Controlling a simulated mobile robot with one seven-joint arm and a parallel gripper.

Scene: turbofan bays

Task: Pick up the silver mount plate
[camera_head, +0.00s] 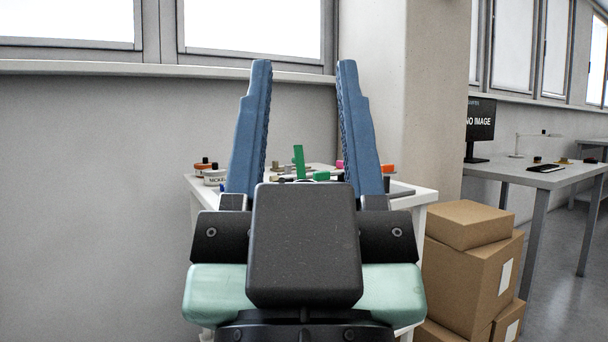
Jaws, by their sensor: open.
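My gripper (304,68) fills the middle of the head view, its two blue fingers pointing up and well apart. It is open, with nothing between the fingertips. Behind it stands a white table (424,194) with small parts on it, much of it hidden by my gripper. I cannot make out the silver mount plate for certain among these parts. A green upright piece (299,161) shows between the fingers, beyond them.
Small jars (214,176) stand at the table's left, an orange part (388,169) at its right. Stacked cardboard boxes (468,258) stand right of the table. A wall and window lie behind. A grey desk (545,174) with a monitor (481,120) is farther right.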

